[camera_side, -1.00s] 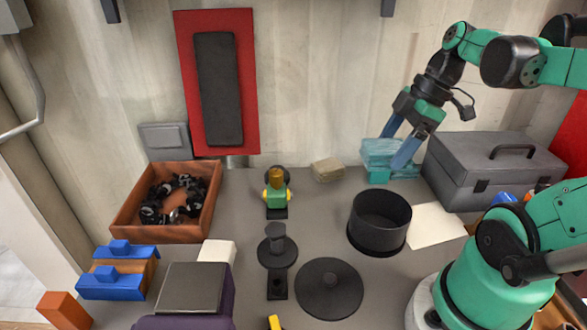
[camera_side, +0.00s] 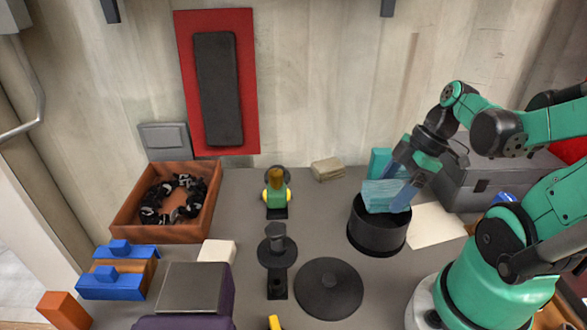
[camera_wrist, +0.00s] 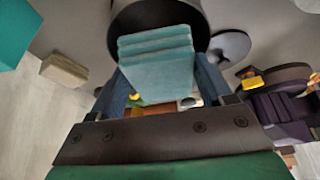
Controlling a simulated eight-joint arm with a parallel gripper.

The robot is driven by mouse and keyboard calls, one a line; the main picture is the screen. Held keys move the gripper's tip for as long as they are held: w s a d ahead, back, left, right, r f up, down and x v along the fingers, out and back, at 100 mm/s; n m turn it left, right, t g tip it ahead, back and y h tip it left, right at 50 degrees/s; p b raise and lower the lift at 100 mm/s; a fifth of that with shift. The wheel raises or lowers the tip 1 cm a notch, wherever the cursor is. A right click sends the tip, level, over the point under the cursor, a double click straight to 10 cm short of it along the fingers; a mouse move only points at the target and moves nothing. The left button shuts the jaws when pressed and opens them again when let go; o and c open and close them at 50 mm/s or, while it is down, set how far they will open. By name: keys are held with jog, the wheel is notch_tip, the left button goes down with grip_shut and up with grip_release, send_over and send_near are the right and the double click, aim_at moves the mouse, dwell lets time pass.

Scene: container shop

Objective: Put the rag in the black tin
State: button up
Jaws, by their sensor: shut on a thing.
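The rag (camera_side: 383,196) is a light teal, folded cloth. My gripper (camera_side: 396,188) is shut on it and holds it at the mouth of the black tin (camera_side: 376,236). In the wrist view the rag (camera_wrist: 160,65) sits between the two blue fingers (camera_wrist: 165,90), with the dark tin (camera_wrist: 128,20) beyond it. The tin is round, upright and open, and the rag hides much of its opening. I cannot tell whether the rag touches the rim.
A round black lid (camera_side: 329,288) lies left of the tin. A teal block (camera_side: 379,161) stands behind it, near a beige block (camera_side: 327,169). A cream sheet (camera_side: 436,224) and a grey toolbox (camera_side: 470,180) are to the right. An orange bin (camera_side: 193,231) holds dark parts.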

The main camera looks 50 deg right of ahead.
aim_at(394, 188)
jog(key=shift+f, duration=0.35)
jog(key=o, duration=1.3)
notch_tip(394, 188, up, 7)
jog(key=shift+r, duration=0.1)
